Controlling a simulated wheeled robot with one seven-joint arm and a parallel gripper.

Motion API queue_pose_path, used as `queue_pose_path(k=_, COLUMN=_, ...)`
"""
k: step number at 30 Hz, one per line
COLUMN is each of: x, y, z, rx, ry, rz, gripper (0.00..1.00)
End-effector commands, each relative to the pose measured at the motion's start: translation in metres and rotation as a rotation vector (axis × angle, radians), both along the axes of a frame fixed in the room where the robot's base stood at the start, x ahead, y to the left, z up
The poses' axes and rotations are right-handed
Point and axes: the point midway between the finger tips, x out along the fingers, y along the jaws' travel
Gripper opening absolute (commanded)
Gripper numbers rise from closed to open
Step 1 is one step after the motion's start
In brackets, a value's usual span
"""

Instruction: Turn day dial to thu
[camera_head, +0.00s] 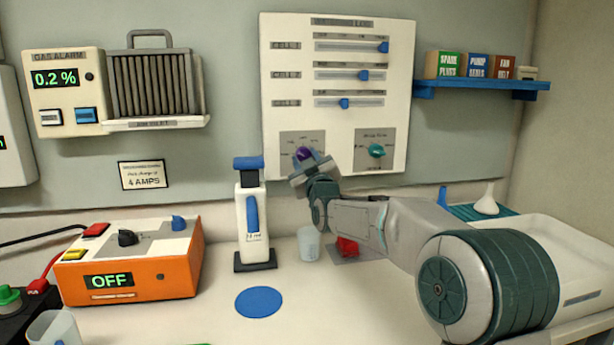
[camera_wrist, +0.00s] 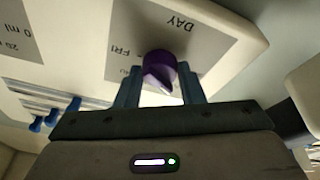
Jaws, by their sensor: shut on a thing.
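The purple day dial (camera_head: 303,153) is on a grey plate at the lower left of the white wall panel (camera_head: 280,90). My gripper (camera_head: 312,163) reaches it from below and partly covers the plate. In the wrist view the dial (camera_wrist: 160,66) sits between the two blue fingers of my gripper (camera_wrist: 165,87), which are shut on it. The words DAY and FRI show on the plate (camera_wrist: 185,45), turned in this view. The dial has a pale pointer edge, but which day it marks cannot be told. Any THU label is not readable.
A teal dial (camera_head: 376,151) is right of the day dial, and three blue-knobbed sliders (camera_head: 350,75) are above. Below stand a white bottle (camera_head: 252,215), a clear cup (camera_head: 308,244) and a red object (camera_head: 347,247). A blue shelf (camera_head: 480,88) is at right.

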Motion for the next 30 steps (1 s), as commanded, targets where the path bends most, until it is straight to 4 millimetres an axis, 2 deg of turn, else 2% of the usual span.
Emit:
queue_pose_path(k=1, x=-0.0004, y=0.0012, z=-0.0068, rx=0.041, ry=0.011, rz=0.001, gripper=0.12)
queue_pose_path(k=30, x=-0.0016, y=0.0074, z=0.0030, rx=0.925, ry=0.272, rz=0.000, gripper=0.12)
